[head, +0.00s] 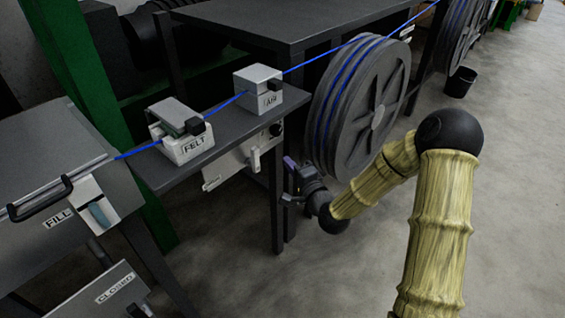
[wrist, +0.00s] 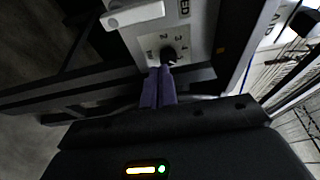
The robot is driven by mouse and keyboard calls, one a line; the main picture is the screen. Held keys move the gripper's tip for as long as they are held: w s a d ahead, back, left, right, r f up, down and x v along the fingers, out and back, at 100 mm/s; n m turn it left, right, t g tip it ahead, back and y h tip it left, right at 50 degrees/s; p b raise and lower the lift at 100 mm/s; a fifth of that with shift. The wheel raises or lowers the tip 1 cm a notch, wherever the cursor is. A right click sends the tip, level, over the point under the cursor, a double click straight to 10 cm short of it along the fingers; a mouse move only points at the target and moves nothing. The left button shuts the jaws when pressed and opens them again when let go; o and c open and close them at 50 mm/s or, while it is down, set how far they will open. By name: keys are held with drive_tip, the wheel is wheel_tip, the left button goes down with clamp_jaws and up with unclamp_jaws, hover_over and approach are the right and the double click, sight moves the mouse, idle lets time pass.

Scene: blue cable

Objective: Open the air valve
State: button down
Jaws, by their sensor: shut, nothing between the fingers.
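A grey block labelled AIR (head: 258,90) sits on the bench with the blue cable running to it. I cannot tell which of these is the air valve. My gripper (wrist: 160,70) is shut and empty, its purple fingertips just below the knob; contact is unclear. It also shows in the head view (head: 290,163).
A FELT block (head: 185,135) stands left of the AIR block. A bench leg (head: 277,205) stands beside my gripper. A large cable reel (head: 360,110) stands close behind my arm. The FILL box (head: 60,170) is at far left.

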sight(252, 158)
drive_tip(key=w+a, duration=0.4)
drive_tip(key=a, duration=0.3)
idle(0.5)
idle(0.4)
